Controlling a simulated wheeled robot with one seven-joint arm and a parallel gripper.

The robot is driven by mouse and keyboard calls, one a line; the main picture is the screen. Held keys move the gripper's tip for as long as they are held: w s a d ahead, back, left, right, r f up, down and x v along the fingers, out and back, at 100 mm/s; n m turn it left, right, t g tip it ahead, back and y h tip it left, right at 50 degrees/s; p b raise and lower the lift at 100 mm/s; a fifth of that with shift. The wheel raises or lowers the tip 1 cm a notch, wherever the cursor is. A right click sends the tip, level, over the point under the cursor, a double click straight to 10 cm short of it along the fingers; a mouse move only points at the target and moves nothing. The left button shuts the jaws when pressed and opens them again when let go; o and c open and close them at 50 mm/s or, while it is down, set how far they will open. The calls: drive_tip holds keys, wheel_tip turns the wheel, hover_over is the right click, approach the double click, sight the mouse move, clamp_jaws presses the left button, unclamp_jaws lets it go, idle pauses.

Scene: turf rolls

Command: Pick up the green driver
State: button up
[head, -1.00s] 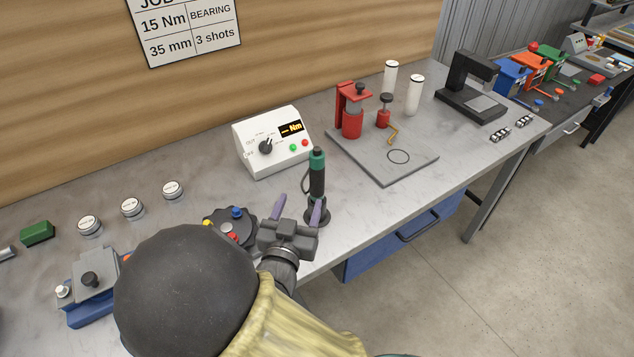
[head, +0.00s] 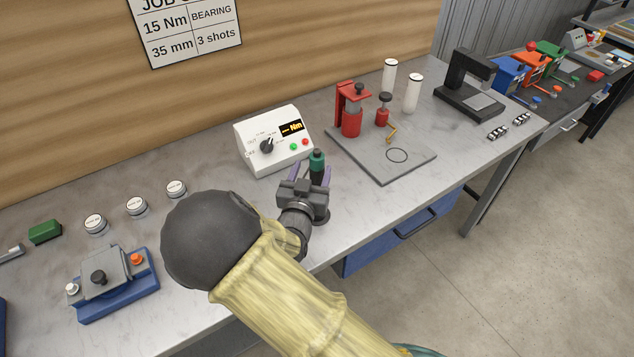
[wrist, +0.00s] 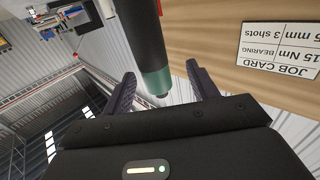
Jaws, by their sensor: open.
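The green driver (head: 317,160) stands upright on the bench, with a green top and a dark body. Its round dark base (head: 322,217) shows partly behind my wrist. My gripper (head: 309,173) is open, its two purple fingers reaching toward the driver. In the wrist view the driver (wrist: 148,50) lies between the two finger lines, with its green end (wrist: 155,80) near the palm and the fingers (wrist: 160,90) apart on either side. I see gaps beside it there. My wrist hides the driver's lower body in the head view.
A white torque box (head: 272,140) stands close behind the driver. A grey plate with a red press (head: 351,118) is to the right. White-topped round pots (head: 136,206) and a blue-based fixture (head: 118,298) are at left.

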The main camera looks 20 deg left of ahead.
sight(319, 158)
drive_tip(key=w+p, duration=0.2)
drive_tip(key=w, duration=0.2)
drive_tip(key=shift+w+d+r+p, duration=0.1)
drive_tip(key=shift+w+d+p, duration=0.05)
drive_tip(key=shift+w+p, duration=0.25)
drive_tip(key=shift+w, duration=0.25)
drive_tip(key=c, duration=1.2)
drive_tip(key=shift+o, duration=0.2)
